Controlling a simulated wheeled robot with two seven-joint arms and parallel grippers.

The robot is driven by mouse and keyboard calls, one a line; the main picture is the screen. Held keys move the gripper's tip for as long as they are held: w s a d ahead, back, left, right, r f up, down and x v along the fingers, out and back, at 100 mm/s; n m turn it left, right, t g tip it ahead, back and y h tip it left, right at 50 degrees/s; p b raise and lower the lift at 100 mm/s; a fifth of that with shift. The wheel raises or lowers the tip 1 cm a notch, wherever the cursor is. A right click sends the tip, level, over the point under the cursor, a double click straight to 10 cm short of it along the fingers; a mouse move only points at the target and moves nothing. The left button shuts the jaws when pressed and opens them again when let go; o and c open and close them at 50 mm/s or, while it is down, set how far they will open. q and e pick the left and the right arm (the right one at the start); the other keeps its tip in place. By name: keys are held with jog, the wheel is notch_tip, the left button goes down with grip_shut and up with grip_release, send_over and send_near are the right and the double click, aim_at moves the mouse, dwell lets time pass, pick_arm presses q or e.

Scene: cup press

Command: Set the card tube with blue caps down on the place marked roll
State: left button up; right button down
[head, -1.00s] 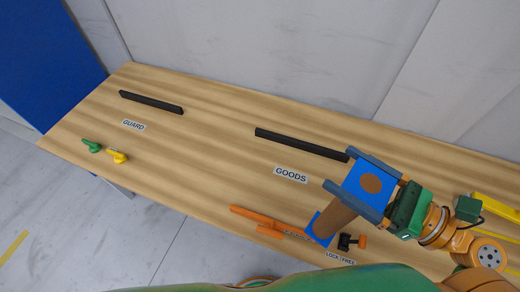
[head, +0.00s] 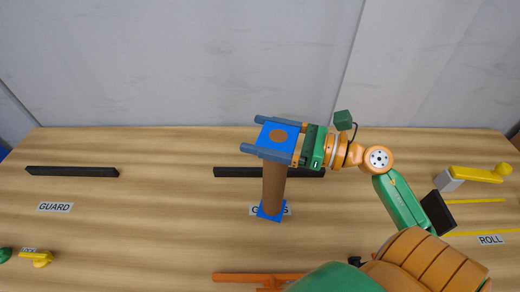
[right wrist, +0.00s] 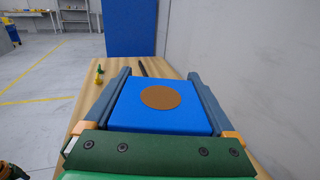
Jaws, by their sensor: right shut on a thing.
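The card tube (head: 273,184) is brown with a square blue cap at each end. My right gripper (head: 251,133) is shut on its upper blue cap (head: 278,140), with one finger along each side. The tube hangs about upright and partly covers the GOODS label; I cannot tell its height above the table. The right wrist view shows the same blue cap (right wrist: 158,102) between the fingers. The place marked ROLL (head: 490,240) is at the far right, with yellow lines (head: 474,201) beside the label. My left gripper is not in view.
Black bars lie behind GOODS (head: 235,172) and GUARD (head: 72,171). A yellow-handled piece with a grey block (head: 475,174) lies behind the yellow lines. An orange piece (head: 240,277) is at the front edge. Small green and yellow pieces (head: 38,259) are front left.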

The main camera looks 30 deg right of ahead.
aim_at(274, 180)
jog(key=shift+w+d+f+b, duration=0.1)
jog(key=shift+w+f+b, duration=0.1)
jog(key=shift+f, duration=0.95)
jog(key=shift+w+f+b, duration=0.15)
jog(key=shift+w+f, duration=0.05)
jog(key=shift+f, duration=0.95)
grip_release()
